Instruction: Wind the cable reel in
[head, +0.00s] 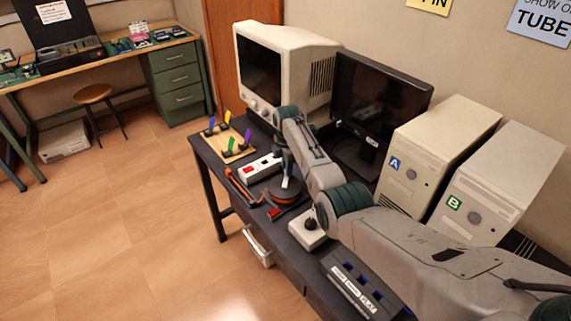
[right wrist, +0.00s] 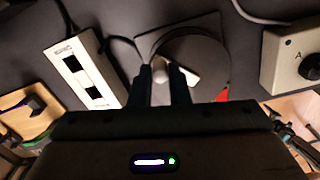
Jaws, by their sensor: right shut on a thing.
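The cable reel (head: 283,197) is a low dark disc with some red at its edge, lying on the dark table. In the right wrist view the reel (right wrist: 208,58) sits on a dark square base, and a white crank arm with a round knob (right wrist: 160,71) lies across it. My right gripper (head: 288,176) reaches down over the reel. In the right wrist view its two dark fingers (right wrist: 169,80) are closed around the crank's white handle. The fingers hide part of the crank and the near part of the reel. My left gripper is in neither view.
A white power strip (head: 260,167) lies just left of the reel, an orange-handled tool (head: 238,186) in front. A white knob box (head: 307,233) and a black switch box (head: 352,287) stand nearer. Monitors (head: 379,102) and beige computer cases (head: 438,150) line the back.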

